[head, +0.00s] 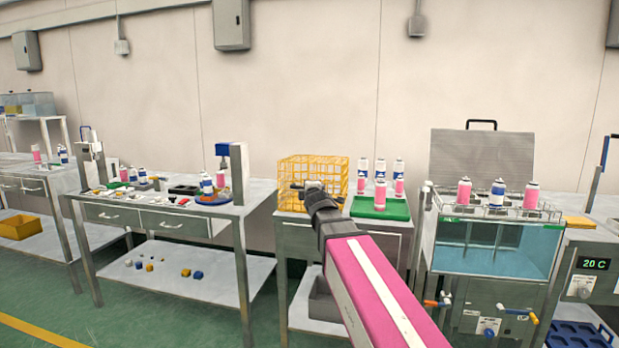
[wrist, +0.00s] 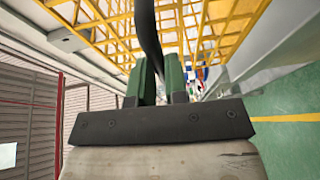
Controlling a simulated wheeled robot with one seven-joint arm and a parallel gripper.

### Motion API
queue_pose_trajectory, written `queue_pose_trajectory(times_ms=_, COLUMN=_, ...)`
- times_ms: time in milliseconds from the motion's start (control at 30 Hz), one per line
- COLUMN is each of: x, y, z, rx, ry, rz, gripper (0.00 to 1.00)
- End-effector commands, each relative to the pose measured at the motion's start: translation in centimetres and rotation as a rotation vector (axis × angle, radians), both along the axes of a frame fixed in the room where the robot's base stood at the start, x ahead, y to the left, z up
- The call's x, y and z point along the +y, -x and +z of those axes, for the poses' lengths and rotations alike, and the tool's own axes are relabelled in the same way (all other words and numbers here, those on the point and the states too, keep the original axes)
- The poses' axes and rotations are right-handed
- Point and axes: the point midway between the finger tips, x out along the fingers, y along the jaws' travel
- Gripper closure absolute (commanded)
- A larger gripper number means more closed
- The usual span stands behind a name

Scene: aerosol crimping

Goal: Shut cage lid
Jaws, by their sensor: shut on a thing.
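The yellow wire cage (head: 318,165) stands on a small steel table. Its bars also fill the top of the wrist view (wrist: 225,35). My gripper (head: 297,189) is at the cage's front in the head view, low against the bars. In the wrist view my gripper (wrist: 160,72) has its two green fingers close together on a dark curved bar (wrist: 146,25), which runs up between them across the yellow bars. Whether this bar belongs to the cage lid is not clear. The lid's edge and angle cannot be made out, and my arm hides the cage's lower right front.
Right of the cage, a green tray (head: 391,209) holds several cans. Further right is a water bath (head: 492,245) with a raised perforated lid (head: 480,160) and cans in a rack. A cluttered workbench (head: 140,210) stands left. Green floor (head: 60,285) is open in front.

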Motion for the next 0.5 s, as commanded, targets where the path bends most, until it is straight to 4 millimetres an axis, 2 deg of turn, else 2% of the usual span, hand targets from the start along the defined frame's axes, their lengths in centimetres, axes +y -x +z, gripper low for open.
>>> queue_pose_trajectory(times_ms=33, x=-0.1, y=-0.4, z=-0.9, rx=0.003, ry=-0.002, rz=-0.002, gripper=1.00)
queue_pose_trajectory(times_ms=200, x=-0.2, y=-0.7, z=-2.6, rx=0.002, ry=-0.003, rz=-0.002, gripper=1.00)
queue_pose_trajectory(times_ms=500, x=-0.2, y=-0.9, z=-4.1, rx=0.010, ry=-0.006, rz=-0.004, gripper=1.00)
